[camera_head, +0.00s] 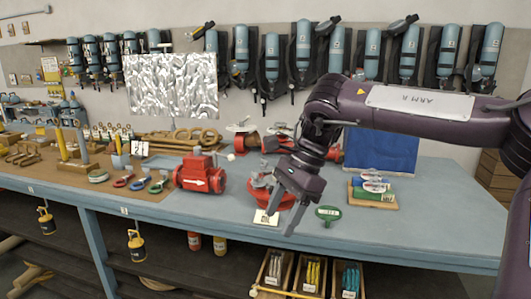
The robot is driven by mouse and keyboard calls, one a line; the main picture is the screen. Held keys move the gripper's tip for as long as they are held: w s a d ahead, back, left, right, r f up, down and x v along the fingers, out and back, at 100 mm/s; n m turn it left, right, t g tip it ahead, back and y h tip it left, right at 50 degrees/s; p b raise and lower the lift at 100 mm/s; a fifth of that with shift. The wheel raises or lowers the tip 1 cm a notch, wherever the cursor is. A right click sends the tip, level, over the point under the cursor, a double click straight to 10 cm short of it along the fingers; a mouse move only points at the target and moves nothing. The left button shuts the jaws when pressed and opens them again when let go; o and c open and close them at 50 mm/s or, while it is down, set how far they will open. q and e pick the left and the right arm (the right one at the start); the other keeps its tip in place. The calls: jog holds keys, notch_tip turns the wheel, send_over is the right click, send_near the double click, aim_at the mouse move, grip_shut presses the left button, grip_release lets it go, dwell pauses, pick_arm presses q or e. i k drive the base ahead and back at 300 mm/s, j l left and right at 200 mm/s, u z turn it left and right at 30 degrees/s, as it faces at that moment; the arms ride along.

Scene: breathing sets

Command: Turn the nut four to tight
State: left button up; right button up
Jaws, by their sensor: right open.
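My right gripper (280,222) hangs at the end of the dark purple arm, fingers pointing down and spread open, with nothing visible between them. It appears in front of a red fixture with a grey top (258,187) on the blue workbench, and covers part of it. A small pale card (266,217) lies at the base of this fixture. I cannot make out a nut numbered four; any nut there is too small or hidden by the gripper. I cannot tell whether the fingers touch the fixture. My left gripper is not in view.
A red block with a white arrow (199,174) stands left on the bench (225,232). A green round tag (328,214) lies right of the gripper. A wooden tray with coloured items (373,191) sits farther right. Bare bench lies at the front right.

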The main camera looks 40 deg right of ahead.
aim_at(264, 168)
jog(key=i+l, duration=1.45)
